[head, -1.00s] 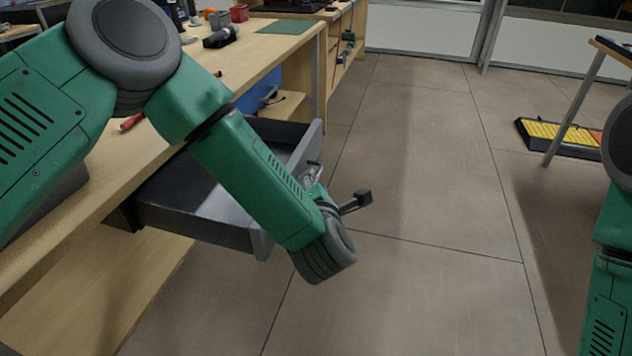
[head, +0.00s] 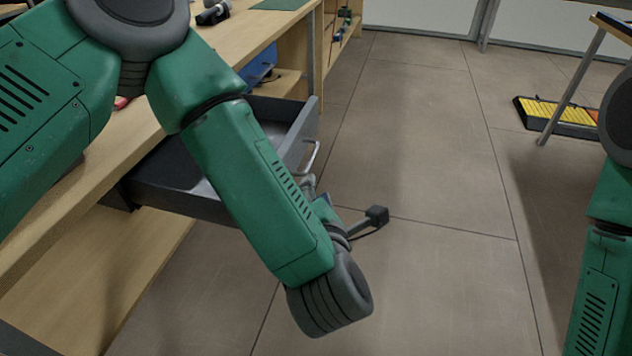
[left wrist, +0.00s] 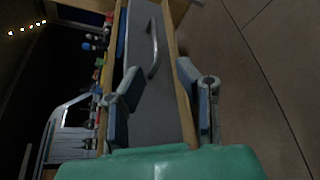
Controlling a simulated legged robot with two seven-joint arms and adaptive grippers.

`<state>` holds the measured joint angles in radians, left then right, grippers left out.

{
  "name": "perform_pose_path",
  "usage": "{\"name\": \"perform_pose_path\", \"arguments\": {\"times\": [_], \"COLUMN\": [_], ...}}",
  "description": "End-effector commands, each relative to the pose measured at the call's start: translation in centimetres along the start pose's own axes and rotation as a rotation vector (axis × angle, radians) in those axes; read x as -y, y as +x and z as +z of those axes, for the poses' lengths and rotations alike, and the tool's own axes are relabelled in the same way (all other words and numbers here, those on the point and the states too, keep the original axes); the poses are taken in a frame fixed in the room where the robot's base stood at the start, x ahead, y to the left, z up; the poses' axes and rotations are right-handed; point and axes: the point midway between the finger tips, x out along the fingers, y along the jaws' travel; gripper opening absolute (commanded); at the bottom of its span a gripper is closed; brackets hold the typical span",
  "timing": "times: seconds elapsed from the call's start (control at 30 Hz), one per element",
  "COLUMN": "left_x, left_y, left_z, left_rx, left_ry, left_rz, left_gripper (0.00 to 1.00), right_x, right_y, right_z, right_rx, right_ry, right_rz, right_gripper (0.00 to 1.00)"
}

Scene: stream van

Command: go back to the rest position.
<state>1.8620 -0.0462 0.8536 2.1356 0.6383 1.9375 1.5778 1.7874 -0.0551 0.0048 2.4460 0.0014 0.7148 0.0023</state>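My left arm reaches across the head view, and its gripper (head: 312,187) is mostly hidden behind the forearm and wrist. In the left wrist view the two fingers of this gripper (left wrist: 159,95) stand wide apart with nothing between them. Ahead of them is a grey drawer front (left wrist: 146,92) with a bar handle (left wrist: 154,48). In the head view the drawer (head: 181,200) stands pulled out of the workbench, and its handle (head: 313,157) is apart from the gripper. My right arm shows at the right edge; its gripper is out of view.
The wooden workbench (head: 62,207) runs along the left, close under my left arm. A yellow and orange organizer (head: 556,114) lies on the floor at the right, by a table leg (head: 572,97). The tiled floor (head: 430,160) between is clear.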

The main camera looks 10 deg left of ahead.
Motion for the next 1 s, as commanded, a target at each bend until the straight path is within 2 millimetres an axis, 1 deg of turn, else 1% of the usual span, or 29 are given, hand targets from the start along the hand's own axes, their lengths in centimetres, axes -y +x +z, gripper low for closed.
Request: {"name": "perform_pose_path", "arguments": {"times": [0.47, 0.57, 0.63, 0.67, 0.77, 0.8, 0.87, 0.9, 0.97, 1.0], "left_x": [0.0, 0.7, 1.8, 2.5, 5.0, 5.9, 6.9, 7.3, 7.3, 7.0], "left_y": [-0.1, 0.1, 0.1, 0.1, -0.6, -1.3, -2.7, -3.9, -6.0, -7.5], "left_z": [-0.1, -0.8, -2.0, -2.8, -7.0, -9.2, -12.9, -15.6, -19.5, -21.9], "left_rx": [0.000, 0.014, 0.042, 0.061, 0.152, 0.202, 0.291, 0.357, 0.469, 0.546], "left_ry": [0.006, 0.089, 0.232, 0.318, 0.685, 0.849, 1.094, 1.251, 1.467, 1.587], "left_rz": [-0.003, -0.043, -0.114, -0.156, -0.338, -0.423, -0.554, -0.646, -0.782, -0.867], "left_gripper": [0.29, 0.29, 0.29, 0.29, 0.29, 0.29, 0.29, 0.29, 0.29, 0.29], "right_x": [0.0, 0.0, 0.0, 0.0, 0.0, 0.0, -0.1, -0.1, -0.1, -0.1], "right_y": [0.0, -0.5, -1.2, -1.6, -3.2, -3.9, -4.9, -5.5, -6.4, -6.9], "right_z": [-0.2, -0.2, -0.2, -0.2, -0.3, -0.4, -0.4, -0.5, -0.5, -0.5], "right_rx": [0.002, 0.002, 0.003, 0.003, 0.003, 0.002, 0.002, 0.002, 0.002, 0.002], "right_ry": [0.000, 0.000, 0.000, 0.000, 0.000, 0.000, 0.000, 0.000, 0.000, 0.000], "right_rz": [0.000, 0.000, 0.000, 0.000, 0.000, 0.000, 0.000, 0.000, 0.000, 0.000], "right_gripper": [0.40, 0.40, 0.40, 0.40, 0.40, 0.40, 0.40, 0.40, 0.40, 0.40]}}
